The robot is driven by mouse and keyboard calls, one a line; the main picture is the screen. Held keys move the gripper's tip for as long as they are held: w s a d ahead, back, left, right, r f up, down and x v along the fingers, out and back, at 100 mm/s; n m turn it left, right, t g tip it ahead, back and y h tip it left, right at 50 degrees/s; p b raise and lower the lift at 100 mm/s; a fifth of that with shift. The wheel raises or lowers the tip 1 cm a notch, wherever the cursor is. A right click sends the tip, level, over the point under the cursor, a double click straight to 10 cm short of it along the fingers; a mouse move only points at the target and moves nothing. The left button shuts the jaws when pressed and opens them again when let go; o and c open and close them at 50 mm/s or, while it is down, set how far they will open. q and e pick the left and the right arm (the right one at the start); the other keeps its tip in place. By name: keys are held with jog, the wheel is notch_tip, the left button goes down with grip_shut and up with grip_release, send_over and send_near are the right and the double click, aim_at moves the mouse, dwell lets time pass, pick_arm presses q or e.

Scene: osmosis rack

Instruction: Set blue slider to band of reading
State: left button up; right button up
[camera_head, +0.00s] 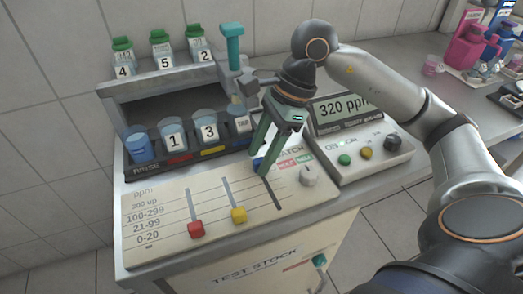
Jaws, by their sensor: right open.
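The slider panel (160,245) has printed bands on its left and three slots. The blue slider (257,162) is at the top end of the right slot, partly hidden by my right gripper (261,162). That gripper points down with its fingers apart, at the blue slider; I cannot tell whether they touch it. The red slider (196,229) and yellow slider (239,215) are near the lower ends of their slots. The meter display (342,108) reads 320 ppm. The top printed band looks like "200 up", in small print. My left gripper is not in view.
Numbered cups 1 (174,138) and 3 (210,131) stand behind the panel. A teal-handled tap (233,45) rises behind the gripper. The meter box (375,158) has several knobs. Green-capped bottles (162,48) stand on the shelf.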

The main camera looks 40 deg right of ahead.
jog(key=p+v, duration=0.2)
jog(key=v, duration=1)
jog(key=shift+r, duration=0.25)
jog(key=shift+d, duration=0.1)
